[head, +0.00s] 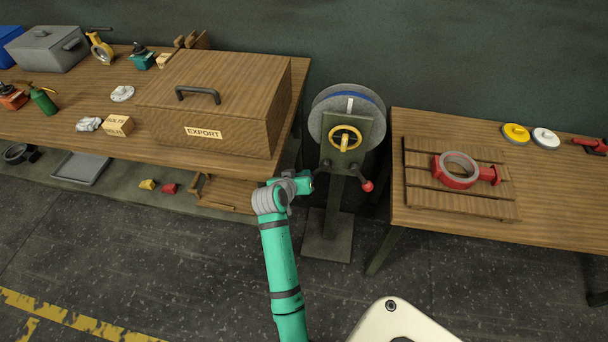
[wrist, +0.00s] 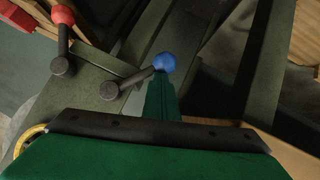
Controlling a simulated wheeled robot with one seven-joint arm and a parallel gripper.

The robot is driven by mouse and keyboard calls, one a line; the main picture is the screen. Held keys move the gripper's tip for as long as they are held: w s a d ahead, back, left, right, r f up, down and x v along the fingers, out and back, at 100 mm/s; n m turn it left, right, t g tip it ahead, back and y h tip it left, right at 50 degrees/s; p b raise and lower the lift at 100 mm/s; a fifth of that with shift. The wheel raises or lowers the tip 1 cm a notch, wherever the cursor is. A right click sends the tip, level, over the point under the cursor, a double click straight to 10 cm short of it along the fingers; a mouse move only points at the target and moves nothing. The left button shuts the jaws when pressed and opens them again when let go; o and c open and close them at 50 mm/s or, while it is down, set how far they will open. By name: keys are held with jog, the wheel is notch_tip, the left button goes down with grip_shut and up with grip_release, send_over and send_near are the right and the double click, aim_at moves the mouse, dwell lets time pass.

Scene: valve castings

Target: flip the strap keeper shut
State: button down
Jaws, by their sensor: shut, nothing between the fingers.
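The strapping stand (head: 338,165) is a grey-green post with a strap reel (head: 347,112) and a yellow handwheel (head: 345,138). It has two short levers. The red-ball lever (head: 367,186) is on the right; it also shows in the wrist view (wrist: 62,15). The blue-ball lever (wrist: 164,62) shows only in the wrist view; in the head view my gripper hides its ball. I cannot tell which lever is the strap keeper. My gripper (head: 308,183) is shut and empty at the stand's left side. Its fingertips (wrist: 160,82) are right at the blue ball; contact cannot be told.
An export crate (head: 215,100) stands on the left bench, close to my arm. The right bench (head: 560,225) holds a slatted board (head: 420,180) with a red valve casting (head: 460,170). Open floor lies in front of the stand's base plate (head: 326,247).

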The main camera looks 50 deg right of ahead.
jog(key=a+r, duration=0.9)
jog(key=shift+s+a, duration=0.25)
jog(key=shift+r, duration=0.1)
dwell(0.3)
jog(key=s+a+f+n+t+y, duration=0.2)
jog(key=s+a+f+n+t, duration=0.4)
jog(key=a, duration=0.6)
jog(key=s+a+f+n+t+y, duration=0.1)
jog(key=a+f+n+t+y, duration=0.2)
jog(key=a+f, duration=0.65)
jog(key=s+a+r+t+y, duration=0.1)
jog(key=s+a+r+y, duration=0.1)
jog(key=s+a+r, duration=0.4)
jog(key=s+a+r+n+t+y, duration=0.1)
jog(key=s+a+r, duration=0.4)
jog(key=s+a, duration=0.6)
jog(key=s+t+y, duration=0.1)
jog(key=s+y, duration=0.1)
jog(key=shift+a+r+t+y, duration=0.3)
jog(key=shift+a+r, duration=0.05)
